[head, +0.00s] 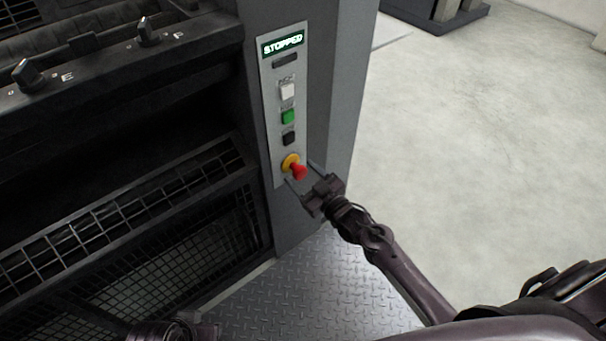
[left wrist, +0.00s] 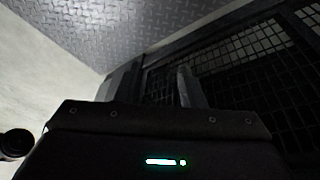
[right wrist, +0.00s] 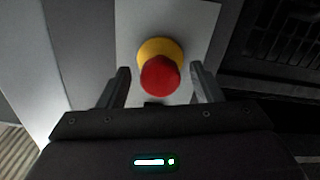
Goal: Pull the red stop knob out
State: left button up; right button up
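The red stop knob (head: 299,172) sits on a yellow collar (head: 290,161) at the bottom of a light control panel (head: 268,100). My right gripper (head: 301,174) is open in front of it, with one finger on each side of the knob. In the right wrist view the red knob (right wrist: 160,76) is between the two open fingers (right wrist: 160,84), with gaps on both sides. My left gripper is low and away from the panel; the left wrist view shows its fingers (left wrist: 155,88) apart with nothing between them.
The panel has a lit display reading STOPPED (head: 283,43), a white button (head: 287,91), a green button (head: 288,117) and a black one (head: 288,138). Dark machinery with mesh guards (head: 130,200) fills the left. Open floor (head: 480,130) lies to the right.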

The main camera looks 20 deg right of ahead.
pick_arm(q)
jog(key=shift+s+a+r+g+y+p, duration=0.15)
jog(key=shift+s+a+g+p, duration=0.1)
jog(key=shift+a+p, duration=0.2)
jog(key=shift+s+a+r+g+y+p, duration=0.15)
jog(key=shift+a+g+p, duration=0.15)
jog(key=shift+a, duration=0.15)
pick_arm(e)
jog(key=v, duration=0.7)
jog(key=shift+s+d, duration=0.15)
jog(key=shift+s, duration=0.15)
